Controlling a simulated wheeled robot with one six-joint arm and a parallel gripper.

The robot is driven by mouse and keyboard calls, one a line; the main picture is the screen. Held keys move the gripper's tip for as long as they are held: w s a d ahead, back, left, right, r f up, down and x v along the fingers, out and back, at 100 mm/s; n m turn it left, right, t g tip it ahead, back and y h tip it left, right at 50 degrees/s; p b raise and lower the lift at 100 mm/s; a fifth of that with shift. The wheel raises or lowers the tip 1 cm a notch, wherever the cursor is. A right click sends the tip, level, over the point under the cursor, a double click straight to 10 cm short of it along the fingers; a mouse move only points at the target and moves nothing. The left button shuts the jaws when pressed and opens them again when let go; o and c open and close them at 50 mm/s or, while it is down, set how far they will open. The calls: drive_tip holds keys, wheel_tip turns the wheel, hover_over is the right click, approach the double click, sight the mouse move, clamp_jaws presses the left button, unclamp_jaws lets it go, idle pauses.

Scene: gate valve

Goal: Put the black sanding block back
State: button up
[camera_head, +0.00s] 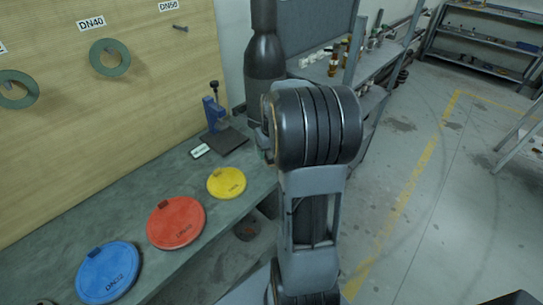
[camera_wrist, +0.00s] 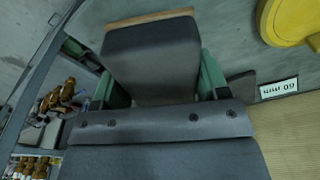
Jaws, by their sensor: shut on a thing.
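My gripper (camera_wrist: 160,88) shows in the wrist view with green finger pads on both sides of a dark block with a tan edge, which looks like the black sanding block (camera_wrist: 152,55). It is shut on this block. The grey workbench (camera_wrist: 225,40) lies beyond the block; I cannot tell how far the block is above it. In the head view my arm hides the gripper and the block.
Yellow (camera_head: 227,182), red (camera_head: 176,222) and blue (camera_head: 108,272) discs lie along the bench. A blue-topped tool (camera_head: 213,112) stands on a dark plate (camera_head: 226,141) beside a white label (camera_head: 200,151). A wooden board (camera_head: 110,120) with hanging rings stands behind. Shelving (camera_wrist: 50,70) is at left in the wrist view.

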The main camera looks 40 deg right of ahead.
drive_tip(key=shift+w+d+f, duration=0.1)
drive_tip(key=shift+d+f, duration=0.05)
drive_tip(key=shift+f, duration=0.1)
wheel_tip(320, 180, down, 2)
drive_tip(key=shift+w+d+f, duration=0.1)
drive_tip(key=shift+f, duration=0.55)
drive_tip(key=shift+f, duration=0.1)
drive_tip(key=shift+f, duration=0.15)
drive_tip(key=o, duration=0.9)
